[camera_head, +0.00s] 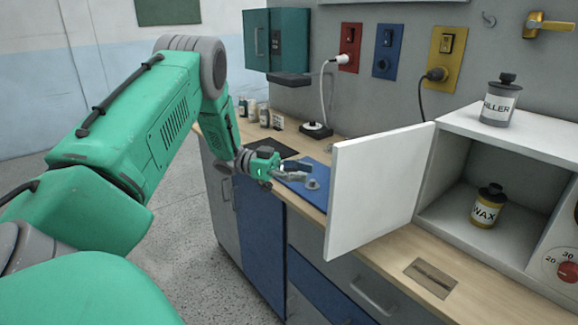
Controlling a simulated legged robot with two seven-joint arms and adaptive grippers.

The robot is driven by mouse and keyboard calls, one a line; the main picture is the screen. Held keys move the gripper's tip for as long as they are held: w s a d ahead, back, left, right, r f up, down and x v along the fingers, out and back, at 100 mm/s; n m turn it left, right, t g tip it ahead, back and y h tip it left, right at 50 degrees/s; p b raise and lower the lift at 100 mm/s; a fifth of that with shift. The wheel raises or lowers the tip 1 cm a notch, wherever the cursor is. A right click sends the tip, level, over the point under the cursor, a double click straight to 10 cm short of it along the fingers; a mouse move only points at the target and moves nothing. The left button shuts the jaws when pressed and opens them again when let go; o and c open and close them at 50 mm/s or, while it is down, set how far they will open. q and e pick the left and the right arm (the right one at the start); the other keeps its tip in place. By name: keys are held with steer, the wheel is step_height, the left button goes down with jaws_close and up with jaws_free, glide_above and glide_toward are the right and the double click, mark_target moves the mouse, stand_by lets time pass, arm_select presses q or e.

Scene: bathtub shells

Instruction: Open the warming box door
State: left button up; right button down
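The white warming box (540,144) stands on the counter at the right. Its white door (376,187) is swung wide open, standing out toward the front left. A yellow and black jar labelled WAX (488,206) stands upright inside on the box floor. My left gripper (303,171) is over the blue mat, left of the door and apart from it. Its grey fingers look spread with nothing between them. My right gripper is not in view.
A grey filler jar (499,102) stands on top of the box. A dial (567,271) is at the right edge. Small bottles (264,115) and a plugged-in white cable (323,92) are farther back. The wooden counter (410,250) before the box is mostly clear.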

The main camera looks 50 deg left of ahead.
arm_select(q)
steer(key=a+b, duration=0.1)
steer(key=a, duration=0.4)
steer(key=shift+w+a+b, duration=0.1)
steer(key=shift+w+b, duration=0.05)
steer(key=shift+b, duration=0.25)
steer(key=shift+r, duration=0.15)
steer(key=v, duration=1.1)
steer(key=shift+a, duration=0.35)
